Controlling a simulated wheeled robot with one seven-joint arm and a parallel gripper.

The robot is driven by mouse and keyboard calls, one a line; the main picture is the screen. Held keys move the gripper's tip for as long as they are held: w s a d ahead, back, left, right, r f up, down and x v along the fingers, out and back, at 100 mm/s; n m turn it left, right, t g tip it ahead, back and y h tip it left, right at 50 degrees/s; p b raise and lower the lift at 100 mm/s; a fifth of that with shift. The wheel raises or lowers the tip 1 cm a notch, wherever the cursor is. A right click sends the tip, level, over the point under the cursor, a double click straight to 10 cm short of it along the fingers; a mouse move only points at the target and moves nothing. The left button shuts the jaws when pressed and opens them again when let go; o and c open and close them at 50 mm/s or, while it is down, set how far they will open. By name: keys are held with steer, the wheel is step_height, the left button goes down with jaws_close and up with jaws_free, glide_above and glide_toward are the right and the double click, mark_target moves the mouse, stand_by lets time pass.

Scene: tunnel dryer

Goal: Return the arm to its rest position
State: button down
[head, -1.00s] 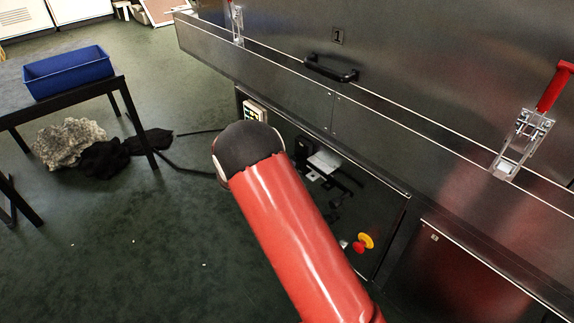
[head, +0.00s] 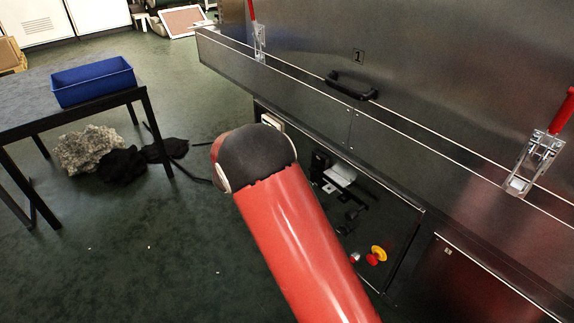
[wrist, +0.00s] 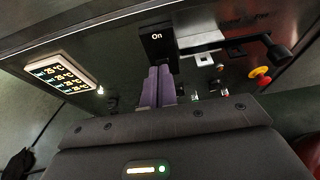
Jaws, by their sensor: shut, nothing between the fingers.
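My arm (head: 300,245) shows in the head view as a red link with a dark rounded joint, in front of the dryer's lower panel. My gripper is hidden in the head view. In the wrist view my gripper (wrist: 160,72) shows two purple-grey fingers close together, shut with nothing between them. The fingers point toward the dryer's dark control panel, just below a black box marked "On" (wrist: 157,38). I cannot tell whether the fingertips touch it.
The steel dryer (head: 440,90) with red-handled clamps (head: 538,150) and a black handle (head: 350,86) fills the right. A red and yellow emergency button (head: 377,255) and a temperature display (wrist: 62,73) are near.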

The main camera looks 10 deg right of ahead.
steer(key=s+d+r+m+g+y, duration=0.2)
steer(key=s+d+r+m+y, duration=0.15)
steer(key=s+r+m, duration=0.4)
steer(key=s+d+r+m+g+y, duration=0.2)
steer(key=s+d+r+m, duration=0.25)
steer(key=s, duration=0.65)
steer(key=s+a+r+m+t+y, duration=0.1)
steer(key=s+a+m+y, duration=0.1)
steer(key=s+m, duration=0.4)
steer(key=s+a+r+m+t+y, duration=0.2)
steer(key=s+m+y, duration=0.2)
steer(key=s, duration=0.8)
steer(key=shift+s+a+r+m, duration=0.2)
steer(key=shift+a+m, duration=0.2)
steer(key=shift+m, duration=0.5)
steer(key=shift+y, duration=0.25)
